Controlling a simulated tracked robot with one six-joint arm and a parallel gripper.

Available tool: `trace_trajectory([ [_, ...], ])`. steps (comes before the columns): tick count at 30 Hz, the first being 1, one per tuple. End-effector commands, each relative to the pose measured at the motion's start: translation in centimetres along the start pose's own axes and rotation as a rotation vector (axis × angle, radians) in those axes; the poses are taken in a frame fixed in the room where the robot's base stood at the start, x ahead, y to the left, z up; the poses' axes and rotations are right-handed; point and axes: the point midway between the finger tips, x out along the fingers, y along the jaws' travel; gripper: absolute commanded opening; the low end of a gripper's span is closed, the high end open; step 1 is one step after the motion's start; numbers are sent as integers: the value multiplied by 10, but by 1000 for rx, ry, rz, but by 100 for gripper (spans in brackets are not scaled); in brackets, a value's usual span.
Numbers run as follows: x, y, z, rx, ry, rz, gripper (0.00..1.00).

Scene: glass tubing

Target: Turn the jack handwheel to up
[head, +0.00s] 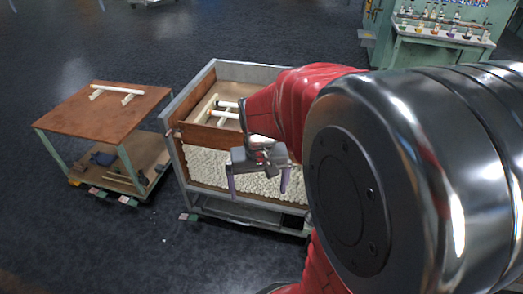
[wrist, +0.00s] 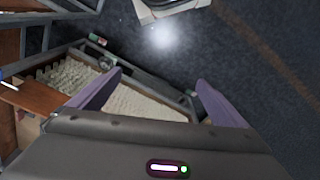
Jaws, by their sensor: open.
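I cannot make out the jack or its handwheel for certain in either view. My gripper (head: 258,186) is open and empty, its two purple fingers spread and pointing down in front of the grey-framed cart (head: 187,168) in the head view. In the wrist view my gripper (wrist: 159,79) shows both fingers wide apart, with the cart's bed of white pellets (wrist: 130,103) beyond and below them. Nothing is between the fingers.
A wooden-topped table (head: 75,108) with a pale tube (head: 118,89) on supports stands at left. A green bench (head: 437,48) with several bottles is at the back right. A pale object (wrist: 170,10) is cut off at the wrist view's top. Dark floor lies clear between.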

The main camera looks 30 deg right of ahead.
Motion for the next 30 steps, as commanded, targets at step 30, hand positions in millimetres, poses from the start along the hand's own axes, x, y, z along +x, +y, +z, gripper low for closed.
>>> trace_trajectory([
  [30, 212, 143, -101, 749, -226, 57, 97],
])
